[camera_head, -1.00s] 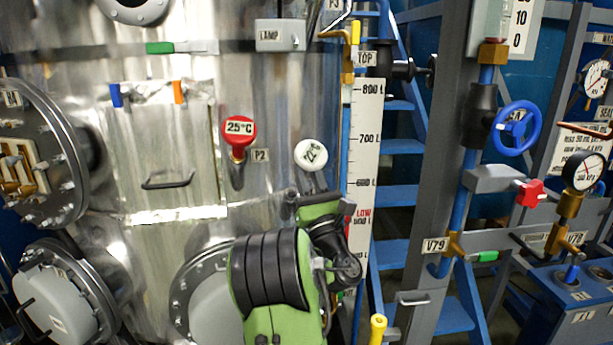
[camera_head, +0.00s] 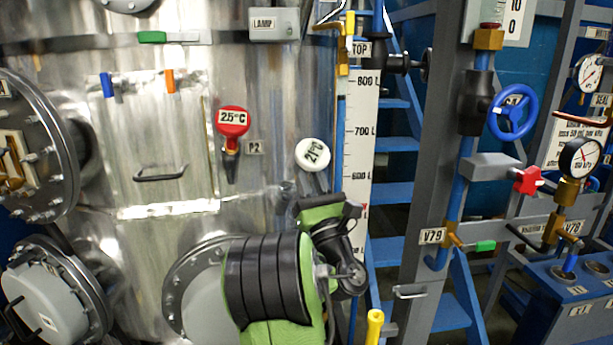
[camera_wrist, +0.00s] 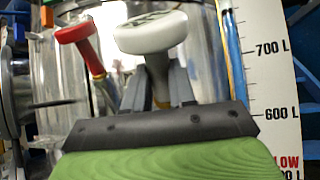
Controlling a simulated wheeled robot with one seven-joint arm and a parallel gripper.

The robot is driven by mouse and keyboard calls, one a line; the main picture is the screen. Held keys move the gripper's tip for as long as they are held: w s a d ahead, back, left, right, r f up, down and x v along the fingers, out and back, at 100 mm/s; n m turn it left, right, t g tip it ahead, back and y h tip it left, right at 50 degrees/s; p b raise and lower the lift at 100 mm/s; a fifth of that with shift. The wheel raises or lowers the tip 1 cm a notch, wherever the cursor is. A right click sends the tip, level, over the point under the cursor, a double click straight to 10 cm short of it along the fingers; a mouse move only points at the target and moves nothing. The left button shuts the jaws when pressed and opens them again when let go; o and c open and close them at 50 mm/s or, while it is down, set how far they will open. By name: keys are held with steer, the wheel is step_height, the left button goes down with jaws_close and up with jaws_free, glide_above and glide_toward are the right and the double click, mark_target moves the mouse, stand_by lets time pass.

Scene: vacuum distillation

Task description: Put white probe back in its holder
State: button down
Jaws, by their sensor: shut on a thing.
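The white probe (camera_head: 312,154) has a round head reading about 21°C and stands upright, slightly tilted, in front of the steel vessel. My gripper (camera_head: 322,182) is shut on its stem just below the head. In the wrist view the white probe (camera_wrist: 150,34) rises between the two grey fingers of my gripper (camera_wrist: 162,88). The probe's lower end is hidden behind my gripper and arm. A small metal stub (camera_head: 287,190) shows on the vessel wall left of the stem; I cannot tell whether it is the holder.
The red probe (camera_head: 232,122), marked 25°C, sits at the vessel left of the white one, beside the P2 label (camera_head: 255,147). The level scale (camera_head: 358,140) is close on the right. A large flange (camera_head: 195,290) is behind my arm.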

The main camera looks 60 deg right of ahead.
steer(key=shift+s+a+f+b, duration=0.2)
steer(key=shift+s+a+b, duration=0.25)
steer(key=shift+s, duration=0.25)
steer(key=shift+s+a+f+b, duration=0.15)
steer(key=shift+s+a+b, duration=0.3)
steer(key=shift+s, duration=0.2)
